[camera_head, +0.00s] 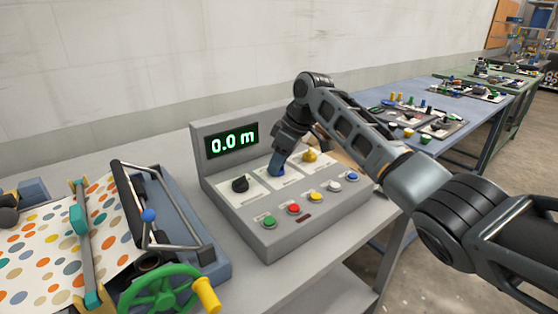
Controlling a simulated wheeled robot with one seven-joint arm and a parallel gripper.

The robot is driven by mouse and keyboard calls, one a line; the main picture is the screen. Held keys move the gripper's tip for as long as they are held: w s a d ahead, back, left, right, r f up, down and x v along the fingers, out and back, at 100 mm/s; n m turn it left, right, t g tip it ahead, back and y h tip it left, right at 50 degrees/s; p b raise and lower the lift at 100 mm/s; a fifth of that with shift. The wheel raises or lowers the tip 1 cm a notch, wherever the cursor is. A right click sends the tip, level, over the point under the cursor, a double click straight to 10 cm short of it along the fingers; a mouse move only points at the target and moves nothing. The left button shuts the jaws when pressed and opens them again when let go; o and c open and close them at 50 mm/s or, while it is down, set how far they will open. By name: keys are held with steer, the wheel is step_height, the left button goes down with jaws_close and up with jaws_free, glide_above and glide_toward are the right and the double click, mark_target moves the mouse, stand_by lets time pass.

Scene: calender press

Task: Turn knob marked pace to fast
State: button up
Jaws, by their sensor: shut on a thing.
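The markings are too small to read, so I cannot tell which knob is marked pace. My gripper (279,163) points down onto the middle plate and is shut on the blue knob. Its fingers hide most of that knob and its setting.
Green, red, yellow, white and blue buttons (269,221) line the box's front. At the left stands a press with a green handwheel (160,292) and dotted sheet (45,250). A blue table (470,108) with other panels is behind my arm. Bare grey table (170,151) lies behind the press.

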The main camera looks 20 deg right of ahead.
steer(key=shift+c, duration=1.3)
steer(key=shift+r+p, duration=0.1)
steer(key=shift+p, duration=0.2)
steer(key=m+p, duration=0.2)
steer(key=p, duration=0.1)
steer(key=shift+s+a+r+m+t+h, duration=0.1)
steer(key=shift+a+r+m+t+h, duration=0.05)
steer(key=shift+m+t+h, duration=0.2)
steer(key=m+h+p, duration=0.1)
steer(key=m+p, duration=0.1)
steer(key=shift+a+m+t, duration=0.1)
steer(key=shift+m+t, duration=0.15)
steer(key=shift+m, duration=0.1)
steer(key=m+h+p, duration=0.1)
steer(key=m, duration=0.1)
steer(key=shift+m, duration=0.4)
steer(key=shift+m+h, duration=0.65)
steer(key=shift+m, duration=1.15)
